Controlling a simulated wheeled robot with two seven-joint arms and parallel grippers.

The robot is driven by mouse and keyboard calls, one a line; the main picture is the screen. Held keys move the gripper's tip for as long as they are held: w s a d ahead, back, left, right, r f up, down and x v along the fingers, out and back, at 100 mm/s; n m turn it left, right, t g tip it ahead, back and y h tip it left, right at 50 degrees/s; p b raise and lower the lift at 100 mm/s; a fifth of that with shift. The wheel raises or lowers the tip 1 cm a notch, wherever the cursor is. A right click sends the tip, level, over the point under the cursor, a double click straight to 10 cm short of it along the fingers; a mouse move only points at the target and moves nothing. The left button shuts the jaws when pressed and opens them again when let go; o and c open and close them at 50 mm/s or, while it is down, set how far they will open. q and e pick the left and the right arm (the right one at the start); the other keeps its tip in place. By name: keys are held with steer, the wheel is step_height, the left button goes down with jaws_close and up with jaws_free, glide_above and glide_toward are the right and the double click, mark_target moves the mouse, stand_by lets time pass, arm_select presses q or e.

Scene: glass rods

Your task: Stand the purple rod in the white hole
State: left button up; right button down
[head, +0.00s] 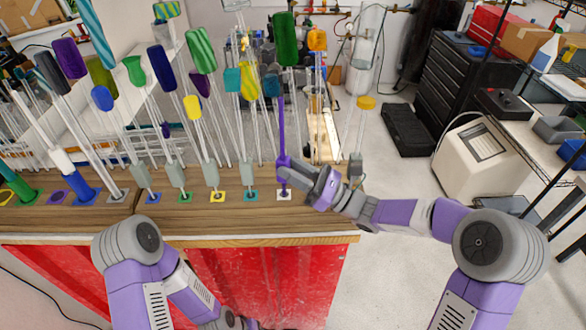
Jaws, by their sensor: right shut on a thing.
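The thin purple rod (281,125) stands roughly upright near the right end of the wooden bench. My right gripper (284,176) reaches in from the right and is shut on the rod low down, close above the bench top. The white square with the hole (284,195) lies right below the gripper, at the bench's front edge. The rod's lower end is over this square, but the gripper partly hides it, and I cannot tell whether it is inside the hole. My left arm is folded at the lower left, and its gripper fingers do not show.
Several coloured hole squares line the bench front, including a teal one (251,196) and a yellow one (218,197). Tall clear rods with coloured tops, such as a green one (286,40), crowd behind and to the left. Open floor (400,190) lies right of the bench.

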steer(key=shift+f, duration=0.25)
steer(key=c, duration=0.8)
jaws_free()
